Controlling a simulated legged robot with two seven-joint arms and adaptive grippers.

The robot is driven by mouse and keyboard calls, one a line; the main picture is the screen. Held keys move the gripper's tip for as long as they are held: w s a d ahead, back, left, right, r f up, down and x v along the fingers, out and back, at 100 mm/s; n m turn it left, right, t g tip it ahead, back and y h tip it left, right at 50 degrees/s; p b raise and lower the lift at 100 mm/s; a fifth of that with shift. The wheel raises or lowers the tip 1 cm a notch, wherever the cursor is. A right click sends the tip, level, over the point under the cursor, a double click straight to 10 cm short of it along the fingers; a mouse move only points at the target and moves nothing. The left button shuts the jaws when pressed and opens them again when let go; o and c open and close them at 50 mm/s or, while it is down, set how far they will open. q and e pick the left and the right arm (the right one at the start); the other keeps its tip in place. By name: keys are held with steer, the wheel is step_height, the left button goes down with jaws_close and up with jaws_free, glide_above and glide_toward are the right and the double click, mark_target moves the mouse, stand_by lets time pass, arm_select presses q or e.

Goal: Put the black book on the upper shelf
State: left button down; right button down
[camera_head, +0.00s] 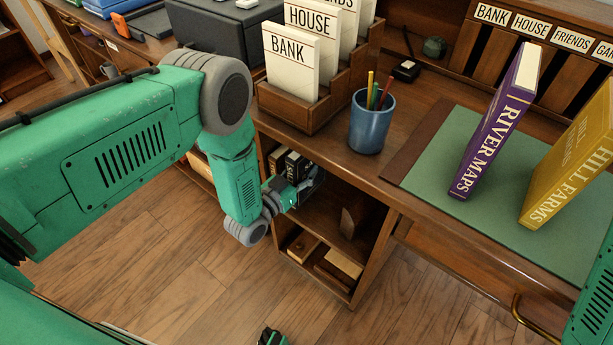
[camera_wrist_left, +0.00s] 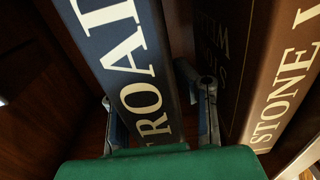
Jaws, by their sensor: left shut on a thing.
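My left gripper (camera_head: 309,186) reaches into the upper compartment of the desk's open cabinet. In the left wrist view its two fingers (camera_wrist_left: 160,118) are shut on a dark blue, near-black book (camera_wrist_left: 125,60) with large pale letters that read like "ROA". Dark books (camera_head: 292,164) stand in that compartment in the head view, partly hidden by my wrist. A dark brown book (camera_wrist_left: 222,50) and a brown "STONE" book (camera_wrist_left: 285,80) stand just right of the held book. I cannot tell whether any book is pure black. The upper shelf board (camera_head: 325,222) is partly bare.
The lower compartment holds wooden pieces (camera_head: 338,268). On the desk are a labelled card rack (camera_head: 293,112), a blue pencil cup (camera_head: 371,122), a purple "RIVER MAPS" book (camera_head: 497,120) and a yellow "HILL FARMS" book (camera_head: 570,160) on a green mat (camera_head: 440,150).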

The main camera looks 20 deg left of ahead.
arm_select(q)
steer(key=shift+w+d+f+b, duration=0.15)
steer(key=shift+f+b, duration=0.4)
steer(key=shift+f, duration=0.8)
steer(key=shift+f, duration=0.1)
steer(key=c, duration=1.6)
jaws_free()
steer(key=shift+o, duration=0.2)
steer(key=s+a+f+n+g+y+p, duration=0.15)
steer(key=s+a+g, duration=0.25)
steer(key=s, duration=0.5)
steer(key=s+a+f+g+y+p, duration=0.2)
steer(key=s+a+g+y, duration=0.15)
steer(key=s, duration=0.65)
steer(key=s+a+r+g, duration=0.1)
steer(key=s+g, duration=0.2)
steer(key=s, duration=0.2)
steer(key=s+a+r+n+g, duration=0.1)
steer(key=s+r+g, duration=0.1)
steer(key=s, duration=0.4)
steer(key=s+r+n+g+y, duration=0.1)
steer(key=s+g, duration=0.3)
steer(key=s, duration=0.2)
steer(key=shift+a+r, duration=0.3)
steer(key=shift+a, duration=0.1)
